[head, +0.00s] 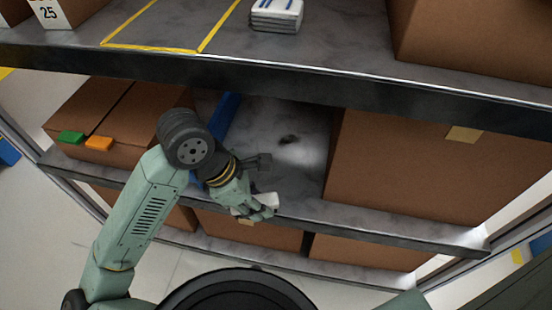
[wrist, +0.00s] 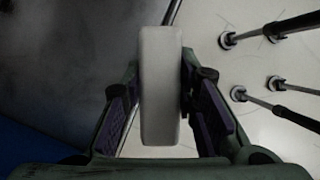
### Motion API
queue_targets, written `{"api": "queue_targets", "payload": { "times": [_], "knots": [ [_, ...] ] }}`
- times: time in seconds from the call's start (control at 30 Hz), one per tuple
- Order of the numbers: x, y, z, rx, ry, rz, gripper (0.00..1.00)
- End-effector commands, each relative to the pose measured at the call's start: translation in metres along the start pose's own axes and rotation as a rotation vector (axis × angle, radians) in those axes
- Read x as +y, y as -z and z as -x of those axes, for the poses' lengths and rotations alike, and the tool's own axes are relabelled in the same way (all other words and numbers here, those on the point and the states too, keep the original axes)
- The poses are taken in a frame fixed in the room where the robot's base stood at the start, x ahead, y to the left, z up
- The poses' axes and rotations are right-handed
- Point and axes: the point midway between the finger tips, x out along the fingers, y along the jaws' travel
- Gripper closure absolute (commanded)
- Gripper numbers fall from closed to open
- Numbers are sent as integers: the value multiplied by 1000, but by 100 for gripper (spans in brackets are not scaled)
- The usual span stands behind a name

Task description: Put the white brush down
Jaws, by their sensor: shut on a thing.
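My gripper (head: 256,205) is at the front edge of the middle shelf (head: 300,172), beside a bare stretch of it. It is shut on the white brush (head: 241,210), which is partly hidden by the fingers. In the wrist view the white brush (wrist: 160,85) appears as a pale upright block between the two fingers of my gripper (wrist: 162,110). No bristles can be made out. The shelf's edge runs behind the brush, with dark surface to the left and pale floor to the right. I cannot tell whether the brush touches the shelf.
A large brown box (head: 420,170) stands right of the bare stretch. A brown box (head: 120,120) with a green block (head: 71,137) and an orange block (head: 99,143) is at left. A blue object (head: 224,115) lies behind my arm. The upper shelf (head: 330,88) overhangs.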

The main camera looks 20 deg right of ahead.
Motion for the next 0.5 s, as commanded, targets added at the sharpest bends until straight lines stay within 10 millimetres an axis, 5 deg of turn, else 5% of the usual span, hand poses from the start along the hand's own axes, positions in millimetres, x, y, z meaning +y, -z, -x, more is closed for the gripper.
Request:
{"api": "queue_targets", "payload": {
  "times": [0.5],
  "knots": [
    [84,-45,-27,1,2,-2,100]
  ]
}}
